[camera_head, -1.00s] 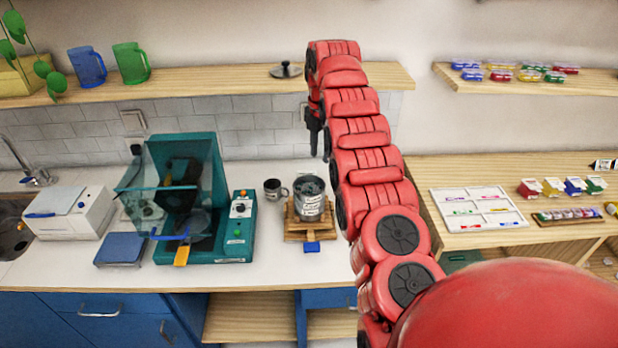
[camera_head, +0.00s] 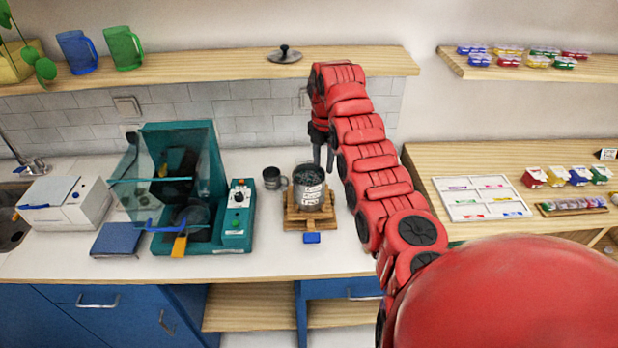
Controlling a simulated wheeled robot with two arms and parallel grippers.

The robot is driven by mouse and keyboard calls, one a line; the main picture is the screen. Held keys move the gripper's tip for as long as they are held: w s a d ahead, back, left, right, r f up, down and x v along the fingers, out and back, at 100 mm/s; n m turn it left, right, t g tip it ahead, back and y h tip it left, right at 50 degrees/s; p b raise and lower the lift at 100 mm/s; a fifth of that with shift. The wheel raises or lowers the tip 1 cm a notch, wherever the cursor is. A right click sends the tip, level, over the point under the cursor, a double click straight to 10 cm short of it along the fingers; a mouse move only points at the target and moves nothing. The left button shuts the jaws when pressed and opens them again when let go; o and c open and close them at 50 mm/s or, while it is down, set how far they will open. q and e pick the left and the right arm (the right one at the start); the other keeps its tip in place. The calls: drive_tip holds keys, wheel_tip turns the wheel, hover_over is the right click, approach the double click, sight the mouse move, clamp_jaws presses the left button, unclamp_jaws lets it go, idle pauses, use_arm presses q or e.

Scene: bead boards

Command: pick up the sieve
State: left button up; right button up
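No object is plainly a sieve to me. A dark grey metal vessel with a white label (camera_head: 309,190) stands upright on a small wooden stand (camera_head: 309,221) on the white counter. A small grey cup with a side handle (camera_head: 272,179) stands just left of it. My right gripper (camera_head: 324,168) points down just behind and right of the labelled vessel. Its two dark fingers look apart with nothing visible between them; the tips are partly hard to make out. My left gripper is not in view.
A teal machine with a clear hood (camera_head: 237,222) stands to the left. A wooden shelf (camera_head: 200,68) above holds a dark lid (camera_head: 284,54) and blue and green jugs. A wooden side table (camera_head: 440,163) at the right carries a white tray.

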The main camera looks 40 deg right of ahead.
sight(323, 181)
wheel_tip(323, 181, down, 6)
drive_tip(key=p, duration=0.4)
drive_tip(key=shift+w+d+f, duration=0.1)
drive_tip(key=shift+f, duration=0.45)
clamp_jaws()
idle(0.9)
